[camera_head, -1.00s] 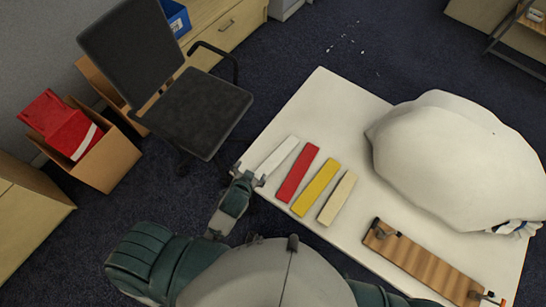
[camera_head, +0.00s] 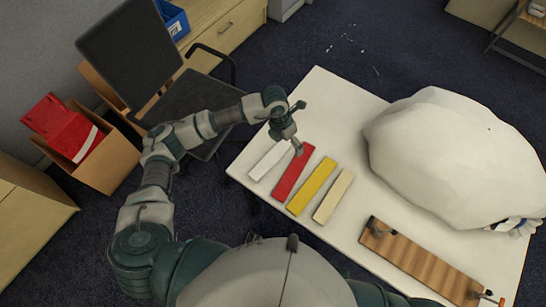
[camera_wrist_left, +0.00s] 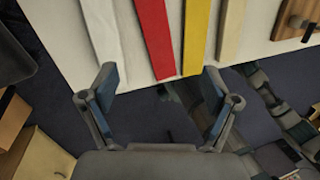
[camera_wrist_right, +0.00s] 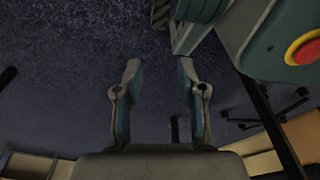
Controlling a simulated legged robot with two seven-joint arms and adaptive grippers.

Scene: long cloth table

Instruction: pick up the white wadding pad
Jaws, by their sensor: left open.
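The white wadding pad (camera_head: 268,161) lies flat on the table's left part, left of a red pad (camera_head: 293,178). In the left wrist view the white pad (camera_wrist_left: 101,32) runs up from near the left finger. My left gripper (camera_head: 302,128) is open and empty, above the table by the far ends of the white and red pads, hiding a little of them. In the left wrist view its spread fingers (camera_wrist_left: 161,76) have nothing between them. My right gripper (camera_wrist_right: 158,66) is open and empty over dark carpet, and shows only in the right wrist view.
A yellow pad (camera_head: 312,186) and a cream pad (camera_head: 333,197) lie right of the red one. A big white sack-like bulk (camera_head: 450,150) and a striped wooden board (camera_head: 420,262) fill the table's right. A chair (camera_head: 185,105) stands beyond the left edge.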

